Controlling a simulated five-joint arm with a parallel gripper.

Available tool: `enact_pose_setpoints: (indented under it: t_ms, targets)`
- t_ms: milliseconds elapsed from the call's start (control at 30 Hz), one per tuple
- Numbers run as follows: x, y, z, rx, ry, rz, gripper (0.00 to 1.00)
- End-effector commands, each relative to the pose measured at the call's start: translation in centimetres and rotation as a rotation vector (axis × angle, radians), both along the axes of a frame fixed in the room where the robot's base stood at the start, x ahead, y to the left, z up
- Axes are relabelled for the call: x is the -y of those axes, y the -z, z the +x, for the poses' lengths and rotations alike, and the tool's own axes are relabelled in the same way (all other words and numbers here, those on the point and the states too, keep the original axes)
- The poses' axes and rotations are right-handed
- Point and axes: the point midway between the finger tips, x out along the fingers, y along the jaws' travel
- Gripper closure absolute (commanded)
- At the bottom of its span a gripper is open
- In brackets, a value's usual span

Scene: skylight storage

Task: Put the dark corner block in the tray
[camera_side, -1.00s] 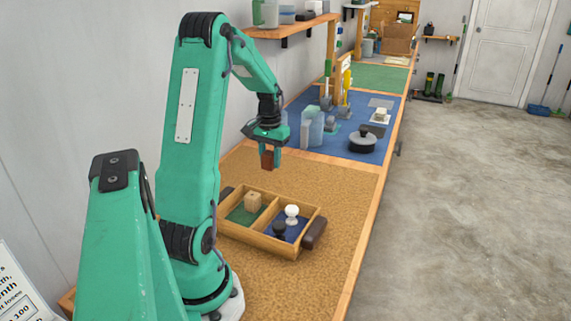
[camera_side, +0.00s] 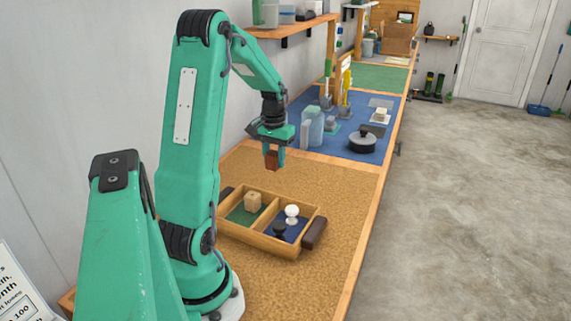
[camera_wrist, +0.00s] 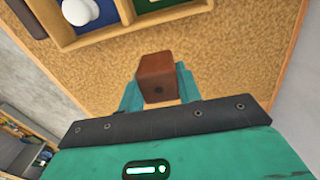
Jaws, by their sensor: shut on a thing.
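My gripper (camera_side: 273,157) is shut on a dark reddish-brown block (camera_side: 271,161) and holds it in the air above the cork-coloured surface, beyond the tray. The block (camera_wrist: 156,77) also shows between the fingers (camera_wrist: 158,92) in the wrist view. The wooden tray (camera_side: 262,240) lies nearer the side camera and has two compartments, one green and one blue. In the blue one are a white knob-like piece (camera_side: 292,214) and a dark piece (camera_side: 280,229).
The tray has dark handles, one at its right end (camera_side: 314,233). Past the cork surface, a blue mat (camera_side: 352,128) holds a black round lidded pot (camera_side: 362,142), clear containers (camera_side: 312,125) and small items. A wall shelf (camera_side: 290,27) hangs behind. The cork right of my gripper is clear.

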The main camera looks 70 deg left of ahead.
Motion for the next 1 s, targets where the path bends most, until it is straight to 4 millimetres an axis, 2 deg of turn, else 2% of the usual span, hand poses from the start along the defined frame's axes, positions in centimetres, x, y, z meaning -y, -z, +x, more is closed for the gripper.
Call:
enact_pose_setpoints:
  t_ms: [267,700,833,1000]
  targets:
    - [3.8,-0.9,-0.5,0.002,0.001,0.002,0.88]
    - [13.4,-1.6,-3.9,0.002,-0.007,0.002,0.88]
    - [15.4,-1.5,-5.0,0.002,-0.01,0.001,0.88]
    - [16.9,-1.3,-6.0,0.001,-0.013,0.001,0.88]
